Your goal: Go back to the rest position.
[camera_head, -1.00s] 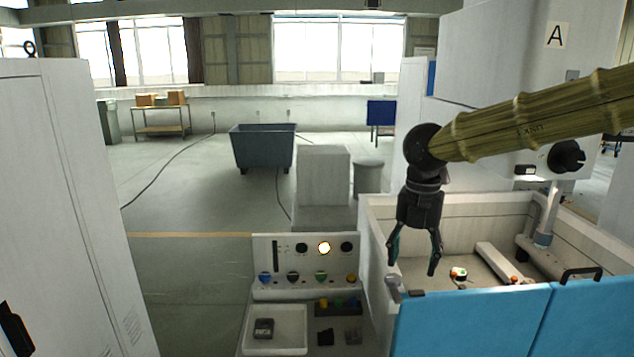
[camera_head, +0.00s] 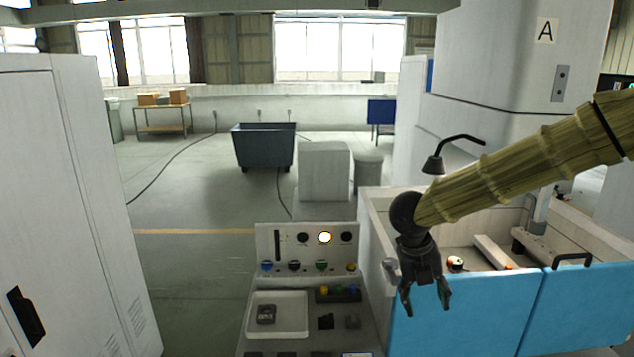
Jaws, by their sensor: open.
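My gripper (camera_head: 427,309) points down with its two fingers apart and nothing between them. It hangs in front of the blue doors (camera_head: 460,315) of the white machine tank, right of the control panel (camera_head: 306,246). My arm, in a yellowish ribbed sleeve, reaches in from the right edge. The arm hides part of the tank's inside and its rim.
A white tray (camera_head: 291,326) with a dark block (camera_head: 266,314) lies below the panel. A grey cabinet (camera_head: 75,200) stands left.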

